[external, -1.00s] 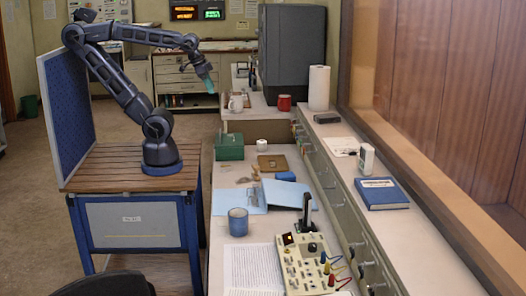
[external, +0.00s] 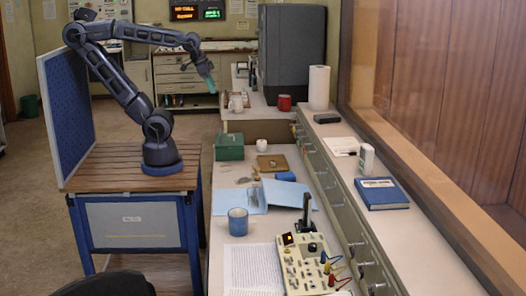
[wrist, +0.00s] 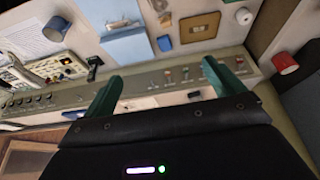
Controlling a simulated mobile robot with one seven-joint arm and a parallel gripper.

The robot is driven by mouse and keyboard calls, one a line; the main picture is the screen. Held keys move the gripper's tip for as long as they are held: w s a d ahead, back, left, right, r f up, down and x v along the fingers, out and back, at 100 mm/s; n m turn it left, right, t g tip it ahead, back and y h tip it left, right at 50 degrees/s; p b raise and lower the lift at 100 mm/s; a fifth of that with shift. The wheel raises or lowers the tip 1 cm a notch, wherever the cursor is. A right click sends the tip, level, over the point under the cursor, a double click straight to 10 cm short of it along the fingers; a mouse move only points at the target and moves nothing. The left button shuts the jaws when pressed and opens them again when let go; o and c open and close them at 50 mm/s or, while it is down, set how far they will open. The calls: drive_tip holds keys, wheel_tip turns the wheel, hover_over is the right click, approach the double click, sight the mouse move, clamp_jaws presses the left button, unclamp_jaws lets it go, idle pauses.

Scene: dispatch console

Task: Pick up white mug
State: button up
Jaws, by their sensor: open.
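A white mug (external: 236,103) stands on the far end of the counter in the external view, near a brown tray-like item. My gripper (external: 211,84) is up in the air to the left of the mug and higher in the picture, apart from it. In the wrist view my gripper (wrist: 163,84) shows two green fingers spread wide with nothing between them. A small white round object (external: 262,144) sits nearer on the counter and also shows in the wrist view (wrist: 243,16); I cannot tell if it is a cup. The white mug by the tray is not clearly seen in the wrist view.
A red mug (external: 284,103) and paper towel roll (external: 319,88) stand right of the white mug. A green box (external: 229,147), blue mug (external: 238,222), blue folder (external: 285,193) and control panel (external: 306,262) lie nearer. A tall grey cabinet (external: 292,50) rises behind.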

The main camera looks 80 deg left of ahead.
drive_tip(key=w+a+r+n+g, duration=0.1)
drive_tip(key=w+a+n+g, duration=0.15)
drive_tip(key=w+a, duration=0.9)
drive_tip(key=n+g, duration=0.2)
drive_tip(key=n, duration=0.5)
hover_over(236, 106)
drive_tip(key=a, duration=0.3)
wheel_tip(236, 106, down, 17)
wheel_tip(236, 106, down, 10)
drive_tip(key=shift+w+f, duration=0.1)
drive_tip(key=shift+f, duration=0.05)
drive_tip(key=shift+c, duration=0.4)
drive_tip(key=c, duration=1.1)
